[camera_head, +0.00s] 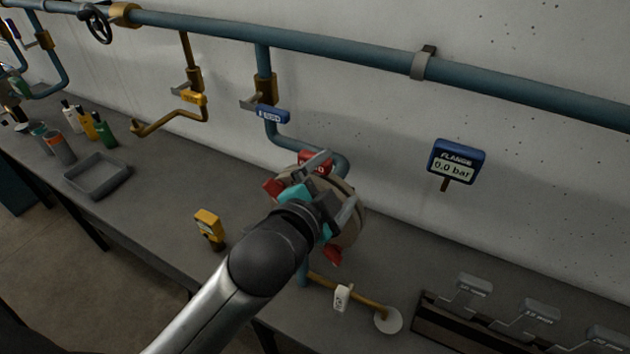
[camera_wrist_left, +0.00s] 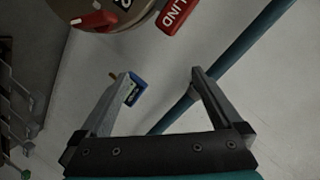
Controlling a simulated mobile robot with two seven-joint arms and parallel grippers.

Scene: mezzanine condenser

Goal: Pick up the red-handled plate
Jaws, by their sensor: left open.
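A round tan flange (camera_head: 351,232) hangs on the blue pipe above the bench, with red parts around its rim. One red part (camera_head: 316,158) shows at its top, and a red piece (camera_head: 333,255) at its lower edge. In the left wrist view, a red tab lettered "BLIND" (camera_wrist_left: 178,14) sticks out at the rim, beside a red lever (camera_wrist_left: 93,21); I cannot tell how far the plate itself shows. My left gripper (camera_head: 336,186) is in front of the flange and hides much of it. Its jaws (camera_wrist_left: 160,78) are open with nothing between them. My right gripper is not in view.
A blue gauge (camera_head: 457,161) reading 0.0 bar is on the wall at right. A yellow meter (camera_head: 209,228) and a grey tray (camera_head: 97,176) stand on the bench, with bottles at far left. A rack (camera_head: 460,325) with grey-tagged pieces is at lower right.

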